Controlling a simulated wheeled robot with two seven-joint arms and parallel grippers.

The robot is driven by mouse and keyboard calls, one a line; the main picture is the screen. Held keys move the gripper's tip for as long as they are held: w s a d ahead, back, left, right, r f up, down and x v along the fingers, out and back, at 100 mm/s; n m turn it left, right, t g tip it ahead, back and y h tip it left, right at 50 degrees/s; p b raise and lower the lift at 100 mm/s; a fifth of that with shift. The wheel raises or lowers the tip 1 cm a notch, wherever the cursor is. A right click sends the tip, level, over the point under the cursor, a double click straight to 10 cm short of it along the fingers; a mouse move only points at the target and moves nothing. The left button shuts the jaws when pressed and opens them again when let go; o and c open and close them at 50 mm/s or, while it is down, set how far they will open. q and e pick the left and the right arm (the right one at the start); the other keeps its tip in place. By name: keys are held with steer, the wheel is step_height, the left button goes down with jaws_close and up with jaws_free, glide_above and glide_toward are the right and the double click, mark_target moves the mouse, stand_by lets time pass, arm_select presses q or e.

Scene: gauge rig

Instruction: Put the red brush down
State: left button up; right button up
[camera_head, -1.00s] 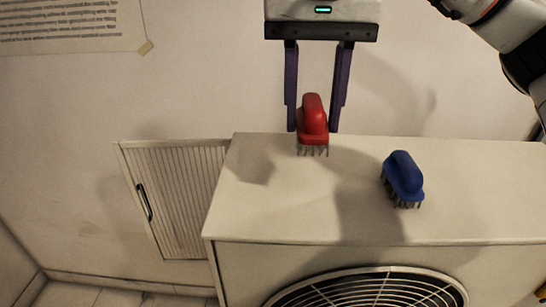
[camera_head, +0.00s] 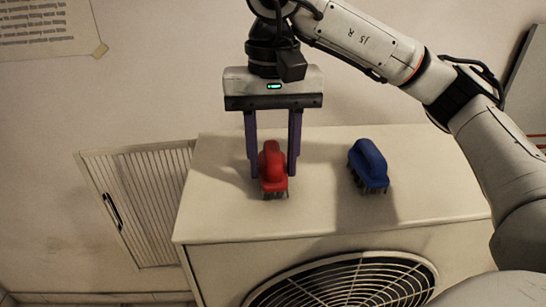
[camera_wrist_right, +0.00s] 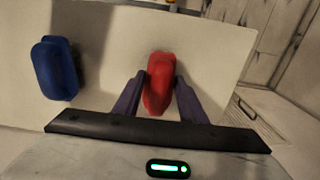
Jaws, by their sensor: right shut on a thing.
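The red brush (camera_head: 273,168) is upright with its bristles down, between the purple fingers of my right gripper (camera_head: 272,176). The gripper is shut on its red body, pointing down over the left part of the white unit's top (camera_head: 225,215). The bristle tips are at or very near that surface; I cannot tell whether they touch. In the right wrist view the red brush (camera_wrist_right: 159,82) sits between both fingers (camera_wrist_right: 155,95). My left gripper is not in view.
A blue brush (camera_head: 368,165) stands on the same top, to the right of the red one. The unit's front has a round fan grille (camera_head: 345,285). A louvred panel (camera_head: 145,205) is on the wall at left. The top's front left area is clear.

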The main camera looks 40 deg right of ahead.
mark_target(273, 153)
steer(key=shift+f, duration=0.15)
steer(key=shift+f, duration=0.15)
steer(key=o, duration=0.9)
steer(key=shift+r, duration=0.2)
step_height(273, 153, up, 12)
steer(key=shift+r, duration=0.1)
stand_by(0.5)
